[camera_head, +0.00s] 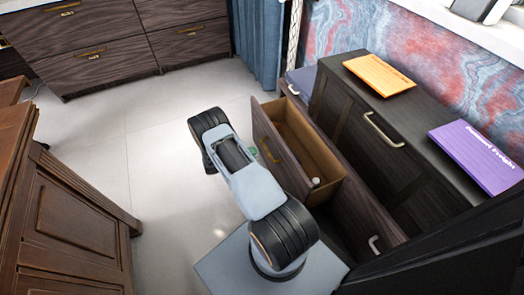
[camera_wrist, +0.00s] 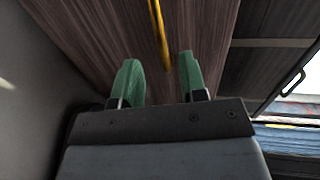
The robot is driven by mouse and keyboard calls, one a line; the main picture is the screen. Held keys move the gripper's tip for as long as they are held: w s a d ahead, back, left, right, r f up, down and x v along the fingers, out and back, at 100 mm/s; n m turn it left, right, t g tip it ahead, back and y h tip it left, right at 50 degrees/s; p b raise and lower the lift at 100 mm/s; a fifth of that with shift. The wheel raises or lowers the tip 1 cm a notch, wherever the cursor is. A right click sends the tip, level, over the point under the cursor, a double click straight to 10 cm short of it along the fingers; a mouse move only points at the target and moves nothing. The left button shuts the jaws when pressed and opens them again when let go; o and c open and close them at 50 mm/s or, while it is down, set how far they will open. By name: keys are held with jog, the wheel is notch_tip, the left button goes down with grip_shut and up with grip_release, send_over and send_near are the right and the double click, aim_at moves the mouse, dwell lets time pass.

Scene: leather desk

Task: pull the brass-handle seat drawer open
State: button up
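The dark wood seat drawer (camera_head: 285,163) is pulled out from its low unit, and its tan inside shows in the head view. Its brass handle (camera_head: 270,150) is on the front face. In the wrist view the brass handle (camera_wrist: 158,28) runs down the wood front towards the gap between my fingers. My gripper (camera_wrist: 160,65) has its two green fingers apart, with nothing clamped between them. It is close to the drawer front; whether a finger touches the handle I cannot tell. In the head view my gripper is mostly hidden by my arm.
A small pale cylinder (camera_head: 316,182) is at the drawer's near corner. A dark cabinet (camera_head: 365,150) behind bears an orange card (camera_head: 379,74) and a purple card (camera_head: 480,156). A brown wooden desk (camera_head: 75,225) stands at left. The pale floor (camera_head: 150,130) between is clear.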

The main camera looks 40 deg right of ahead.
jog(key=v, duration=0.6)
jog(key=shift+p, duration=0.4)
jog(key=s+a+r+m+y+p, duration=0.1)
jog(key=a+r+m+y+p, duration=0.25)
jog(key=r+m+p, duration=0.95)
jog(key=s+a+r+m+y+p, duration=0.1)
jog(key=a+r+m+y+p, duration=0.2)
jog(key=r, duration=2)
jog(key=s+a+r+m+t+y+p, duration=0.2)
jog(key=s+a+r+m+y+p, duration=0.1)
jog(key=r, duration=0.7)
jog(key=s+a+r+m+t+y+p, duration=0.2)
jog(key=s+r+m+p, duration=0.3)
jog(key=r, duration=0.5)
jog(key=s+a+r+m+t+y+p, duration=0.3)
jog(key=s+a+r+m+t+p, duration=0.1)
jog(key=r+m+p, duration=0.4)
notch_tip(320, 180, up, 3)
jog(key=shift+s+a+f+y, duration=0.1)
jog(key=shift+s+a+y, duration=0.25)
jog(key=shift+s+a, duration=0.15)
jog(key=shift+a, duration=0.1)
